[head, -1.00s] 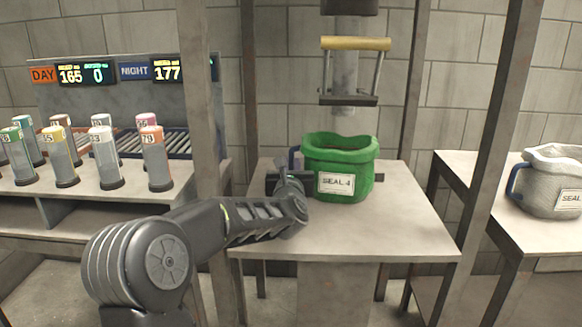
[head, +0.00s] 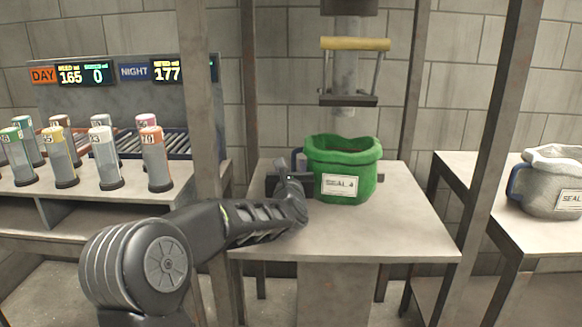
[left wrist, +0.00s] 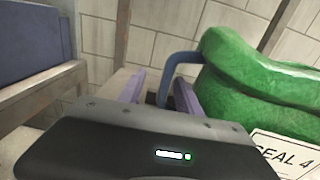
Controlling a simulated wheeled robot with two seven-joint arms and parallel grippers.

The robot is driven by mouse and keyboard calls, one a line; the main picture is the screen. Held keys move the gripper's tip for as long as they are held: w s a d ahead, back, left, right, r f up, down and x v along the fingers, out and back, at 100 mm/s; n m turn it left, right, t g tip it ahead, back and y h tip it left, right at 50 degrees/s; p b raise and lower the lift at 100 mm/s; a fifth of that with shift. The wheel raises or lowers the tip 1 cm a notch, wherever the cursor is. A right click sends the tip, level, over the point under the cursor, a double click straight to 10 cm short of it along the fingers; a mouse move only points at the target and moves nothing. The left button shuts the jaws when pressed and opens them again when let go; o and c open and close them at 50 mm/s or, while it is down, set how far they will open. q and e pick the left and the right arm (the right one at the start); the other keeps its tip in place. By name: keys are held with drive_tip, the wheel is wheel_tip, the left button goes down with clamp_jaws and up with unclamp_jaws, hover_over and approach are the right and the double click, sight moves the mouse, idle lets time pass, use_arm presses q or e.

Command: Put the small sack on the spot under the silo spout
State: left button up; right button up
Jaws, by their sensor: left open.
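A green sack (head: 345,168) with a "SEAL 4" label and open top stands upright on the middle table, below the silo spout (head: 346,80). Its blue handle (left wrist: 178,62) shows in the left wrist view. My left gripper (head: 296,164) is open at the sack's left side. In the left wrist view, its two purple fingers (left wrist: 160,90) are apart, with the handle's lower part between them. A pale grey sack (head: 552,182) with a blue handle stands on the right table. The spot under the spout is not visible. My right gripper is not in view.
Grey posts (head: 203,130) rise left and right of the middle table (head: 350,235). A yellow bar (head: 355,43) hangs by the spout. Several numbered tubes (head: 103,155) stand on the left bench. The middle table's front is clear.

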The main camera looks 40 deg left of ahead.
use_arm(q)
drive_tip(key=v, duration=0.7)
drive_tip(key=shift+d, duration=0.1)
drive_tip(key=shift+s+d, duration=0.1)
drive_tip(key=shift+s, duration=0.15)
